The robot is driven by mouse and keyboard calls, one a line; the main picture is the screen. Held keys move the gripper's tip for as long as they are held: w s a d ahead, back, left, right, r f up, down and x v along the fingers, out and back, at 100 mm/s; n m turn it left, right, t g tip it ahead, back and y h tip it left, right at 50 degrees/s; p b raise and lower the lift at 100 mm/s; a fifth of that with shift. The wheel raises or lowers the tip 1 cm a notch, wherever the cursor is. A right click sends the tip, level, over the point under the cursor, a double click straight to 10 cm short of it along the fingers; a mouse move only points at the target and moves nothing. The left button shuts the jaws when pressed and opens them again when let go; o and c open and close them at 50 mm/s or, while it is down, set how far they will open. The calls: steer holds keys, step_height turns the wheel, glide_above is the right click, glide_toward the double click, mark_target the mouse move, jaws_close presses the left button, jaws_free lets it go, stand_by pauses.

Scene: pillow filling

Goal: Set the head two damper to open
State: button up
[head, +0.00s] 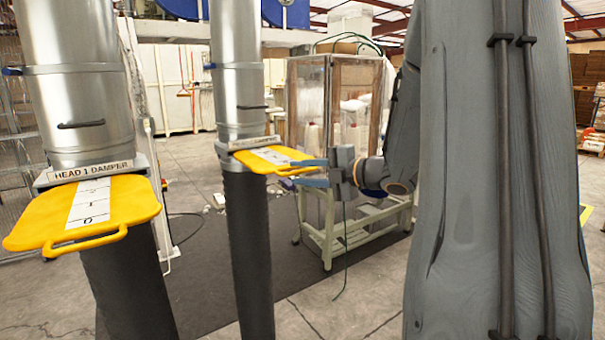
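The second duct has a yellow damper plate (268,158) with a white scale strip, sticking out of its slot toward my gripper. The label plate (253,143) above it is too small to read. I cannot tell whether either finger touches the handle. A nearer yellow plate (135,205) sticks out under the label "HEAD 1 DAMPER" (92,173) on the left duct.
Silver ducts (238,80) run down into dark hoses (248,250). A clear-walled cabinet (335,110) on a pale green stand (345,240) stands behind my gripper. A dark mat (205,270) covers part of the concrete floor. My arm fills the right side.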

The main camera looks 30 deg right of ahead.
steer(key=b+v, duration=0.2)
steer(key=v, duration=0.5)
steer(key=shift+s+d, duration=0.15)
steer(key=shift+s, duration=0.2)
steer(key=shift+r, duration=0.1)
